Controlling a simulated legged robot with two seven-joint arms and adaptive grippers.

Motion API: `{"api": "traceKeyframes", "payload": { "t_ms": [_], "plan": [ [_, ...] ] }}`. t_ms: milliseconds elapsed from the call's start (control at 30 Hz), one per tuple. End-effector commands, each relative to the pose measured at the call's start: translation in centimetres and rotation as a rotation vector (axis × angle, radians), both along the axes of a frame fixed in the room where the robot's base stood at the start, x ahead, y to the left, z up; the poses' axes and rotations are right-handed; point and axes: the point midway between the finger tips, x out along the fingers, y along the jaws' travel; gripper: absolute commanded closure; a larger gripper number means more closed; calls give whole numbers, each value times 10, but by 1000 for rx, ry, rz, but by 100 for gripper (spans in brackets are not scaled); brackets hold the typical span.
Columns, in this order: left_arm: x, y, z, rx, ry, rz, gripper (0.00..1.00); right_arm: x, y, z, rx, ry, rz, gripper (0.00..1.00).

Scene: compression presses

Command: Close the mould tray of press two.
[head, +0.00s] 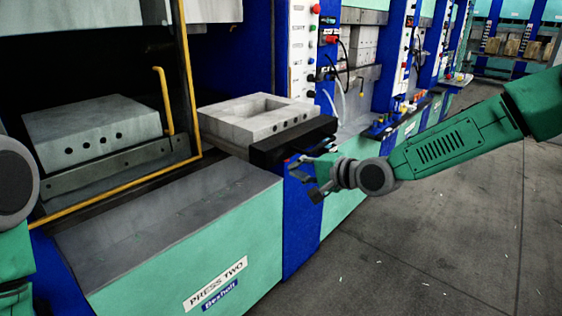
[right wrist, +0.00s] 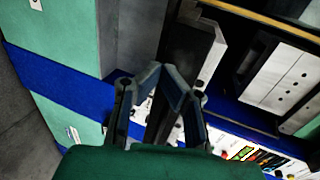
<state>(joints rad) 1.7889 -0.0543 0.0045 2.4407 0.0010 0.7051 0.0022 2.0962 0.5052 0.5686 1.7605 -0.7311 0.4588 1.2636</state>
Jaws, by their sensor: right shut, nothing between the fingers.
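The mould tray (head: 227,122) is a pale grey block with a rectangular hollow, sticking out beside the blue column at the centre of the head view. A black bar (head: 270,154) runs across its front end; a dark bar (right wrist: 184,80) also shows close beyond my fingers in the right wrist view. My right gripper (head: 294,166) is shut and empty, close to the bar's front face; I cannot tell if it touches. Its fingertips meet in the right wrist view (right wrist: 163,68). A "PRESS TWO" sign (head: 215,283) is on the green front below. My left gripper is out of view.
A second grey block (head: 92,130) sits inside the yellow-edged opening (head: 165,100) at left. A control panel (head: 300,50) with buttons stands behind the tray. The green base (head: 190,240) juts out in front. The floor (head: 430,240) at right is clear.

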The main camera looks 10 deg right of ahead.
Motion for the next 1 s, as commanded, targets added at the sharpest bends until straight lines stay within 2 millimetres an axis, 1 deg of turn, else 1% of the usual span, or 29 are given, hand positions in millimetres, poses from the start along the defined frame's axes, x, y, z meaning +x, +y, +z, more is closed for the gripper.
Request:
{"api": "traceKeyframes", "payload": {
  "t_ms": [33,100,300,467,800,1000],
  "plan": [
    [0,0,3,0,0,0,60,7,6,-3,-2,1,0,100],
    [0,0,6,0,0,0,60,17,13,-2,-1,-1,-1,100],
    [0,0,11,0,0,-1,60,34,26,-2,-1,-1,-1,100],
    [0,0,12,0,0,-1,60,39,30,-3,1,0,-1,100],
    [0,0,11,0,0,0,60,39,30,-3,0,0,-1,100],
    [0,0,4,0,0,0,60,46,35,-5,1,0,-1,100]
  ]
}}
